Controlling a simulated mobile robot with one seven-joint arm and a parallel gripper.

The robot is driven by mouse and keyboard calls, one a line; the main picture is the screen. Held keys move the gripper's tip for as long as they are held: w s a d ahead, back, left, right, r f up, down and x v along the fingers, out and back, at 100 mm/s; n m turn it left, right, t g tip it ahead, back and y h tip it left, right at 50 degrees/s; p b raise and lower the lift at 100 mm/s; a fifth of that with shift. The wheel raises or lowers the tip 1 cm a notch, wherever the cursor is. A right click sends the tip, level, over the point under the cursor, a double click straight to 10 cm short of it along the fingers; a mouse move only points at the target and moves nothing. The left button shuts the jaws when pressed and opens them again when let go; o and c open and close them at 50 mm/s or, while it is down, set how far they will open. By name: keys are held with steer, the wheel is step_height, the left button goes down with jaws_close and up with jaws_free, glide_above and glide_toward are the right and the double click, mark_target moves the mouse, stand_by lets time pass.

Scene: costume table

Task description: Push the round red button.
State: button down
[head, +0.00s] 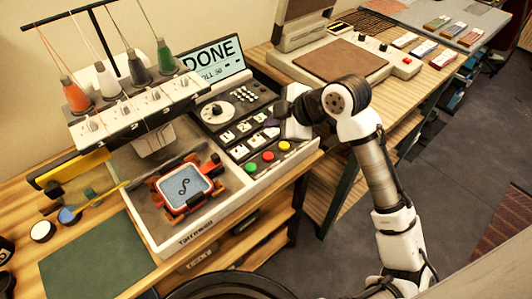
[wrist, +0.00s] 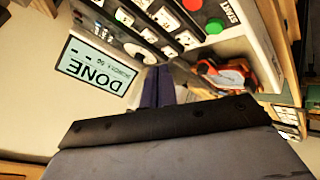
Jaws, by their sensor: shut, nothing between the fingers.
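The round red button (head: 268,156) sits on the sloped front panel of the embroidery machine, between a green button (head: 252,168) and a yellow button (head: 284,145). In the wrist view the red button (wrist: 192,4) is cut by the top edge, with the green button (wrist: 215,25) beside it. My gripper (head: 270,123) is above the panel's right part, near the white keys and behind the red button in the head view. Its dark purple fingers (wrist: 158,88) are together and empty. I cannot tell whether the fingertips touch the panel.
The machine's screen (head: 212,62) reads DONE. An orange hoop frame (head: 186,186) lies on the machine bed, left of the buttons. Thread spools (head: 106,80) stand on the machine head. A green mat (head: 98,257) lies at front left. Another machine (head: 330,57) stands behind.

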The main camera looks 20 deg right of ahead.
steer(key=b, duration=0.5)
glide_above(272, 158)
step_height(272, 158, down, 8)
steer(key=shift+r, duration=0.15)
steer(key=shift+w+f+b, duration=0.1)
steer(key=shift+f+b, duration=0.4)
steer(key=shift+f, duration=0.05)
steer(key=shift+f, duration=0.2)
stand_by(1.3)
steer(key=shift+f+b, duration=0.25)
steer(key=shift+b, duration=0.4)
steer(key=shift+f+b, duration=0.35)
steer(key=shift+b, duration=0.15)
stand_by(0.4)
steer(key=shift+r, duration=0.1)
steer(key=shift+r+p, duration=0.45)
steer(key=shift+r, duration=0.3)
